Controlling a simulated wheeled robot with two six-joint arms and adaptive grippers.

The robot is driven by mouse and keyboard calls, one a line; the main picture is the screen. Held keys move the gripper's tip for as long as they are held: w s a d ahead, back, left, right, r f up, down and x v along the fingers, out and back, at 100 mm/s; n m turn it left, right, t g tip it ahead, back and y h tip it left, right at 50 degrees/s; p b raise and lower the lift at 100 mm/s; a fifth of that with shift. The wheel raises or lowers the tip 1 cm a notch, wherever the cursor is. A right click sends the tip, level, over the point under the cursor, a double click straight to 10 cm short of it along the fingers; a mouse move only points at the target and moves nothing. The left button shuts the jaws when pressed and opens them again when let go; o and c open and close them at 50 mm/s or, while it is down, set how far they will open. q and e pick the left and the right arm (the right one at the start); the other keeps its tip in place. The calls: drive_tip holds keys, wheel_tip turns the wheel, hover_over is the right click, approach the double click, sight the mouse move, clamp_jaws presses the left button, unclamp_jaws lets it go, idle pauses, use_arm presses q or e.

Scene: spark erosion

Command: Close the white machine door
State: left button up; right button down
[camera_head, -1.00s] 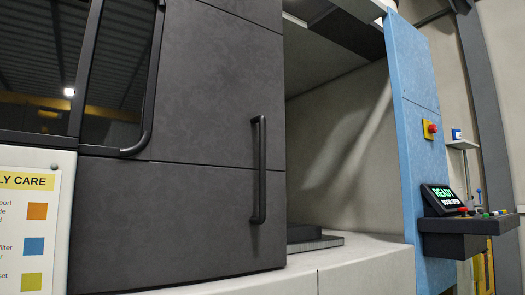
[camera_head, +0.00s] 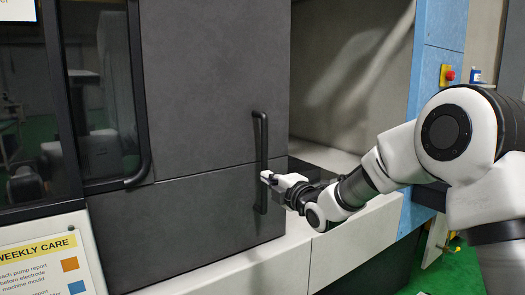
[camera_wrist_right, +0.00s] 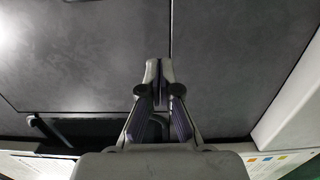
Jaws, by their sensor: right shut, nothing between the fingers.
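The machine door (camera_head: 215,110) is a dark grey panel here, not white, and it stands open, with the machine interior (camera_head: 350,75) showing to its right. Its upright black bar handle (camera_head: 261,135) is near the door's right edge. My right gripper (camera_head: 268,177) is shut with nothing in it, its tips over the lower part of the handle; I cannot tell whether they touch it. In the right wrist view the closed fingers (camera_wrist_right: 158,68) lie in front of the dark panel (camera_wrist_right: 240,50). My left gripper is out of view.
A dark window (camera_head: 105,100) is on the left, with a care poster (camera_head: 45,262) below it. A pale ledge (camera_head: 335,250) runs under the opening. A blue post (camera_head: 440,50) with a red stop button (camera_head: 449,75) stands at the right.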

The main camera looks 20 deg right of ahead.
sight(262, 166)
drive_tip(key=w+p, duration=0.2)
drive_tip(key=w, duration=0.1)
drive_tip(key=w+d+p, duration=0.1)
drive_tip(key=w+p, duration=0.1)
drive_tip(key=w, duration=0.2)
drive_tip(key=w+d+p, duration=0.1)
drive_tip(key=w+p, duration=0.1)
drive_tip(key=w, duration=0.1)
drive_tip(key=shift+w+d+f, duration=0.15)
drive_tip(key=shift+w+f, duration=0.1)
drive_tip(key=shift+w, duration=0.15)
drive_tip(key=shift+a, duration=0.2)
drive_tip(key=shift+d, duration=0.1)
